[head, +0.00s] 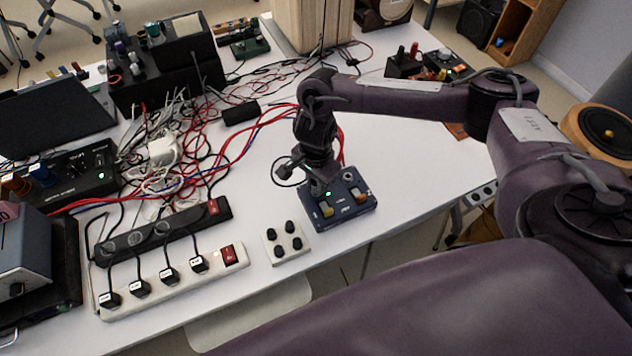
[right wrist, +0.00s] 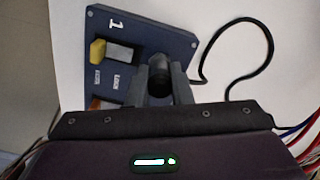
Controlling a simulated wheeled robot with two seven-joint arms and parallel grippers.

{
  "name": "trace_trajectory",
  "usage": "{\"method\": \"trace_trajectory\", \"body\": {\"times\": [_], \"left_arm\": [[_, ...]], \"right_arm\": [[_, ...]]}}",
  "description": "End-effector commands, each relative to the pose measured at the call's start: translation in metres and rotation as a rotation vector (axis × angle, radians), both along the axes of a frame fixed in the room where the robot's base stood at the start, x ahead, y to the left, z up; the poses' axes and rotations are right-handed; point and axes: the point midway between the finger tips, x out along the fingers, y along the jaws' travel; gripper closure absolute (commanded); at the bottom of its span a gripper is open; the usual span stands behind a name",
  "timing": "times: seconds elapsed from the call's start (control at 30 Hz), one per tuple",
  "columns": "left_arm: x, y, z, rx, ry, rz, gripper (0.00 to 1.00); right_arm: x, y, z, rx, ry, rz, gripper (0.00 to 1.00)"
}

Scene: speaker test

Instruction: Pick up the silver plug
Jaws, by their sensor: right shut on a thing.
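My right gripper (head: 325,190) reaches down over a blue box (head: 350,208) near the front of the table. In the right wrist view the gripper (right wrist: 162,92) is shut on a dark, round-ended plug (right wrist: 159,70), beside the face of the blue box (right wrist: 150,38). No silver surface shows on this plug. A black cable (right wrist: 271,62) loops close to the fingers. I cannot tell whether the plug touches the box. A yellow knob (right wrist: 97,50) and a grey rectangular part are on the box. My left gripper is not in view.
A white pad with several black knobs (head: 269,236) lies just left of the box. White and black power strips (head: 185,283) and tangled cables (head: 190,150) fill the left side. The table (head: 420,185) is clear right of the box.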

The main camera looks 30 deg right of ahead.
Motion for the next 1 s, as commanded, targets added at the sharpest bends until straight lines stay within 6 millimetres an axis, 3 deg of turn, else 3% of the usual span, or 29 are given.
{"method": "trace_trajectory", "body": {"times": [0.17, 0.37, 0.7, 1.0], "left_arm": [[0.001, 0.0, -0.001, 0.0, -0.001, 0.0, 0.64], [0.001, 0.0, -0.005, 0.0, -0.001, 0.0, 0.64], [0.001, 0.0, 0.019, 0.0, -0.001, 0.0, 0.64], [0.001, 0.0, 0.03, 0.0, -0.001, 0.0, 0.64]], "right_arm": [[0.001, 0.0, 0.005, 0.002, -0.003, -0.001, 1.0], [0.002, 0.0, 0.028, 0.002, -0.006, 0.002, 1.0], [0.002, 0.0, 0.121, -0.001, -0.009, 0.003, 1.0], [0.001, 0.0, 0.178, -0.001, -0.006, 0.001, 1.0]]}}
